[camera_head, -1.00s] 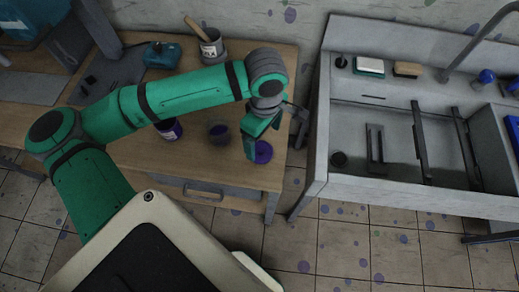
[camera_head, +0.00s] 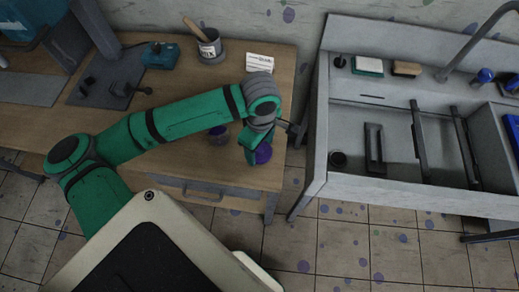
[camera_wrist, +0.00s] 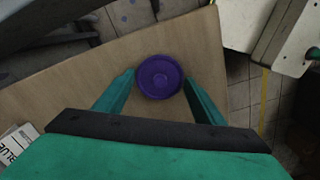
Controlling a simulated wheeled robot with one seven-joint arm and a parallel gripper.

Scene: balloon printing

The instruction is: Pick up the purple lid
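The purple lid (camera_head: 264,153) lies flat near the front right corner of the wooden table. In the wrist view the round lid (camera_wrist: 159,77) shows whole, between the two green fingertips of my gripper (camera_wrist: 158,78). The fingers are spread, one on each side of it. I cannot tell whether they touch the lid's rim or how far above the table they are. In the head view my gripper (camera_head: 250,150) points down at the lid and covers its left part.
A small dark cup (camera_head: 219,136) with purple content stands left of my gripper. A grey cup (camera_head: 210,48) with a brush and a white card (camera_head: 260,62) are at the back of the wooden table (camera_head: 225,175). A grey sink unit (camera_head: 315,150) stands to the right.

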